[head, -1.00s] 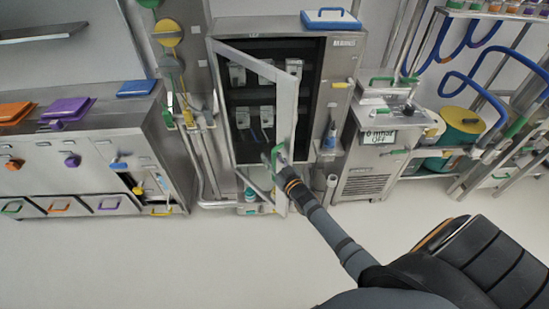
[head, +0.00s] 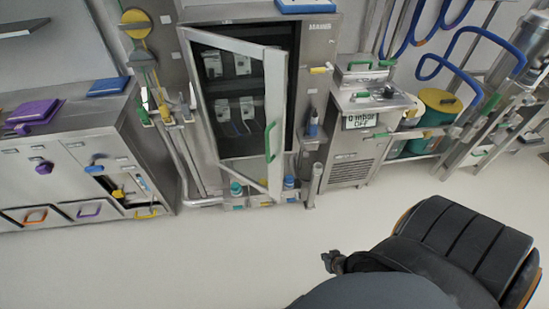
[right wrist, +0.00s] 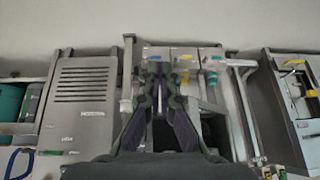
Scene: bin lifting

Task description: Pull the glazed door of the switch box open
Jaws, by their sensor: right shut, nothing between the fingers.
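The switch box (head: 318,60) stands against the wall in the head view. Its glazed door (head: 275,90) is hinged on the left and stands partly open, its free edge swung out from the box. The green handle (head: 270,142) on the door's free edge is clear of any gripper. Through the glass and the gap I see switches and thin cables in the dark interior. My right gripper (head: 330,262) is well below and to the right of the door, apart from it, shut and empty. It also shows in the right wrist view (right wrist: 160,74). My left gripper is out of view.
A steel cabinet with a pressure display (head: 360,120) stands right of the box. A drawer cabinet (head: 85,160) with coloured handles is at left. Bottles (head: 236,189) stand at the box's foot. The pale floor (head: 220,260) in front is free.

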